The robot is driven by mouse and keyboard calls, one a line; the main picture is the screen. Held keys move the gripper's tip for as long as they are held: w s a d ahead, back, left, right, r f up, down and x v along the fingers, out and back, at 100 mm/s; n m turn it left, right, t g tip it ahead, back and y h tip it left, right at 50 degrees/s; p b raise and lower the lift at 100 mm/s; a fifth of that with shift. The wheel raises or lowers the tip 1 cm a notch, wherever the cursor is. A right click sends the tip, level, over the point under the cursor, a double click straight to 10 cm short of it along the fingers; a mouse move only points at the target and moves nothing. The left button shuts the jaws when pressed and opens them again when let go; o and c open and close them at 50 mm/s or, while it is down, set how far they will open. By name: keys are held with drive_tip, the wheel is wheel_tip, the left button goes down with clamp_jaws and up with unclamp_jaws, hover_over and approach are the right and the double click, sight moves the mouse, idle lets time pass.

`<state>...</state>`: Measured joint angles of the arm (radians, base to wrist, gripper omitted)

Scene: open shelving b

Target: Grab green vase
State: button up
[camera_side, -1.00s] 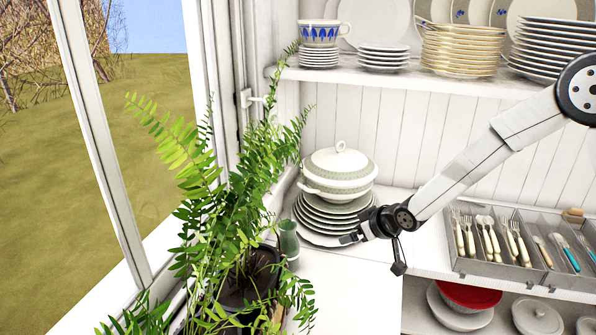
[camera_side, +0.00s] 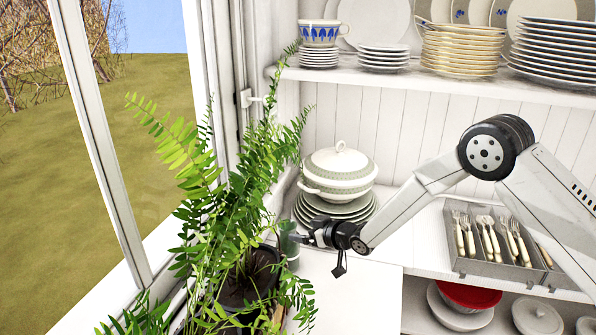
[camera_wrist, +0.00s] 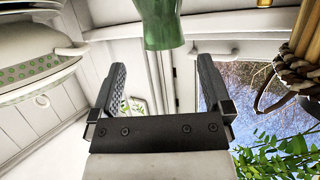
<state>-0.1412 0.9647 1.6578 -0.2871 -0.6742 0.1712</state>
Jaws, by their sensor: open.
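The green vase (camera_side: 290,246) stands upright on the white counter, between the fern's pot and the stack of plates. In the wrist view the vase (camera_wrist: 160,22) is at the top centre, lined up with the gap between the fingers and just beyond their tips. My gripper (camera_side: 300,238) is at the vase's right side in the side view, at about the height of its upper part. In the wrist view my gripper (camera_wrist: 161,68) is open with nothing between its fingers. Whether a finger touches the vase is unclear.
A leafy fern (camera_side: 245,180) in a dark pot (camera_side: 250,285) crowds the left side. A lidded tureen (camera_side: 340,172) on stacked plates (camera_side: 335,208) stands close behind my gripper. A cutlery tray (camera_side: 490,266) is at right. The counter front (camera_side: 340,295) is clear.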

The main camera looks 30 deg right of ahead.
sight(296, 232)
drive_tip(key=shift+x, duration=1.15)
drive_tip(key=shift+f+x, duration=0.25)
drive_tip(key=shift+x, duration=2.2)
drive_tip(key=shift+a, duration=0.15)
clamp_jaws()
